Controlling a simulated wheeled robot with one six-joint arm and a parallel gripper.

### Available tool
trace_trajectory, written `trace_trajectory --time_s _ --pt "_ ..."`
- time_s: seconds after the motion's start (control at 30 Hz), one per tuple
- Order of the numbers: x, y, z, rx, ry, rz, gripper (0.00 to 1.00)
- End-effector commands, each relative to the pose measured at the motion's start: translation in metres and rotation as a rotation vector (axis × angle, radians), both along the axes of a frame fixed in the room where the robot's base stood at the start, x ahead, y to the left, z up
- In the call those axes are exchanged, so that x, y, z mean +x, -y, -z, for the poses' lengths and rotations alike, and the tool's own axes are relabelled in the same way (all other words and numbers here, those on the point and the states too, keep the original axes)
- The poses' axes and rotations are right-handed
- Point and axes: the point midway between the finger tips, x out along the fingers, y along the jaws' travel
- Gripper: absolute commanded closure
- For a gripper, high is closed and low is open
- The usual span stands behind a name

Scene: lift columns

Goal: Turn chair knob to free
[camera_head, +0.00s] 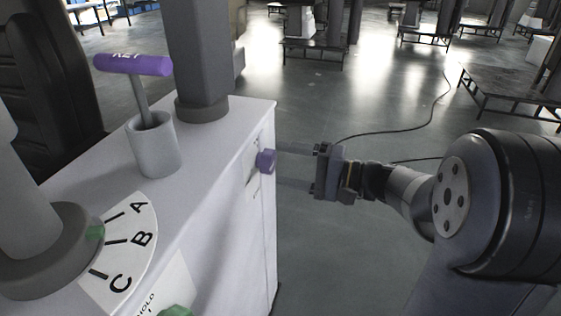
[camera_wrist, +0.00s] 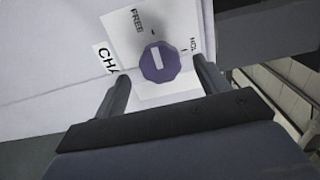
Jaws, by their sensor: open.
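The purple chair knob (camera_head: 265,161) sits on the right side face of the white cabinet (camera_head: 225,165). In the wrist view the knob (camera_wrist: 161,65) has a white bar running roughly up and down. The word FREE (camera_wrist: 137,18) is above it to the left, and a partly hidden word starting HOL (camera_wrist: 193,45) is to its right. I cannot tell which mark the bar indicates. My gripper (camera_head: 279,166) is open, its fingers pointing at the knob from the right. In the wrist view the fingers (camera_wrist: 161,68) lie either side of the knob, without clear contact.
A purple-topped key handle (camera_head: 133,65) stands in a white cup (camera_head: 153,145) on the cabinet. A dial with letters A, B, C (camera_head: 122,250) and a green knob (camera_head: 176,311) are nearer.

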Motion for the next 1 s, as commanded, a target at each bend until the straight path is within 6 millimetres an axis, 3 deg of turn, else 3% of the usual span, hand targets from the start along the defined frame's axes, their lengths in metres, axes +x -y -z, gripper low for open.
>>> trace_trajectory --time_s 0.2,0.43,0.63,1.0 --pt "-0.013 0.040 -0.002 0.001 -0.002 0.006 0.30" --pt "-0.024 0.070 -0.001 0.000 -0.002 0.004 0.30" --pt "-0.029 0.080 0.000 -0.001 -0.001 0.001 0.30" --pt "-0.029 0.079 0.000 -0.001 -0.001 0.000 0.30"
